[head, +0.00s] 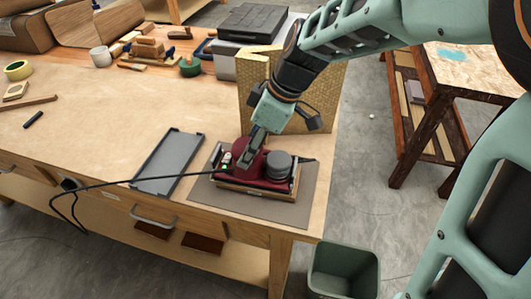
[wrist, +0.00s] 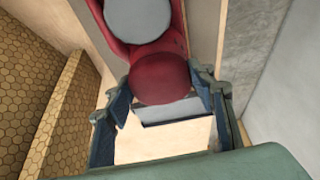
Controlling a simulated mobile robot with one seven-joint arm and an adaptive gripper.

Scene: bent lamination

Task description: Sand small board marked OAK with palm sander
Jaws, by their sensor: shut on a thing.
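The palm sander (head: 250,176) is dark red with a round grey part on top and a black cord. It sits over a thin wooden board (head: 228,187) on a dark grey mat (head: 290,211) near the bench's front right corner. The sander hides most of the board, and no OAK marking can be read. My gripper (head: 248,150) comes down from above and is shut on the sander's red body. In the wrist view, the blue-grey fingers of my gripper (wrist: 166,108) flank the sander's rounded red end (wrist: 160,80); a pale surface shows below it.
A grey tray (head: 168,163) lies left of the mat. A honeycomb-patterned panel (head: 256,95) stands upright behind the sander. The cord (head: 130,182) runs left across the bench and over its front edge. A green bin (head: 343,270) stands on the floor at front right.

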